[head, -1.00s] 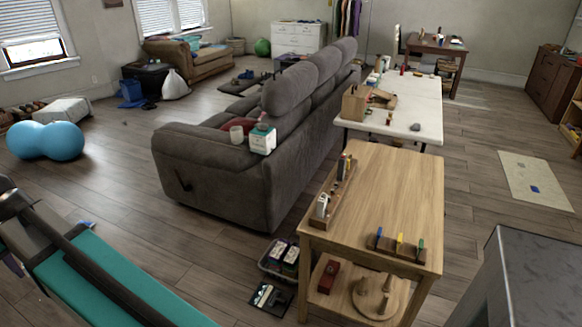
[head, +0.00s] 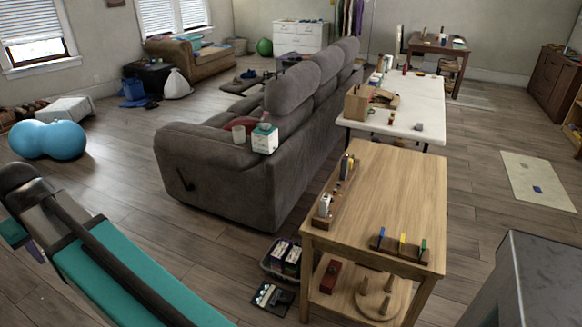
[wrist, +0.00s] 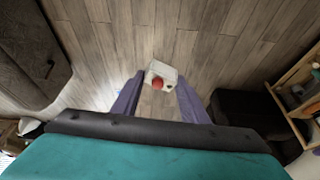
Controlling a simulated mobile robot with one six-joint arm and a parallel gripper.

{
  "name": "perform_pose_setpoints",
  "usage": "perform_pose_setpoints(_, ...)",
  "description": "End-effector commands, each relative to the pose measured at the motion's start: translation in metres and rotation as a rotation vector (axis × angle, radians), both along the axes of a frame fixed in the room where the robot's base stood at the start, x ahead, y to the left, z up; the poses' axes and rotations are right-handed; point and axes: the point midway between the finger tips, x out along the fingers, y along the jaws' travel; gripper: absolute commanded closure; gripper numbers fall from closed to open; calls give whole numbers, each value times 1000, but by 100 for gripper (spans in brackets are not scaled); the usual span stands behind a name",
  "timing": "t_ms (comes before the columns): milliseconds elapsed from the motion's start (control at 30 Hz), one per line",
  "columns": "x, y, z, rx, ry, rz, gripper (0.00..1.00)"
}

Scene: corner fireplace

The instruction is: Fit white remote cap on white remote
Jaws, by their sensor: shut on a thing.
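My gripper (wrist: 160,82) is shut on a small white piece (wrist: 153,68) with a round red spot, held between its purple fingertips in the wrist view. The piece looks like the white remote cap, but it is too small to be sure. Bare floor lies below it. In the head view my arm is at the lower left, well away from the wooden table (head: 390,190). A small white upright item (head: 325,205) stands at the near end of a wooden tray (head: 336,190) on that table. It may be the white remote; its details are too small to tell.
A rack with blue, yellow and green pieces (head: 403,246) is on the wooden table's near right. A grey sofa (head: 230,180) stands left of the table, with a bin of boxes (head: 280,262) on the floor between.

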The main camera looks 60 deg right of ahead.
Motion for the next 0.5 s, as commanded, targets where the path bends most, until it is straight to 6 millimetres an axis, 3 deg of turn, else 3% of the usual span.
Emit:
perform_pose_setpoints(133,0,-1,0,0,0,-8,78)
perform_pose_setpoints(267,1,-15,1,0,0,-54,78)
perform_pose_setpoints(367,2,-37,2,0,0,-125,78)
perform_pose_setpoints(500,2,-83,2,-1,2,-269,78)
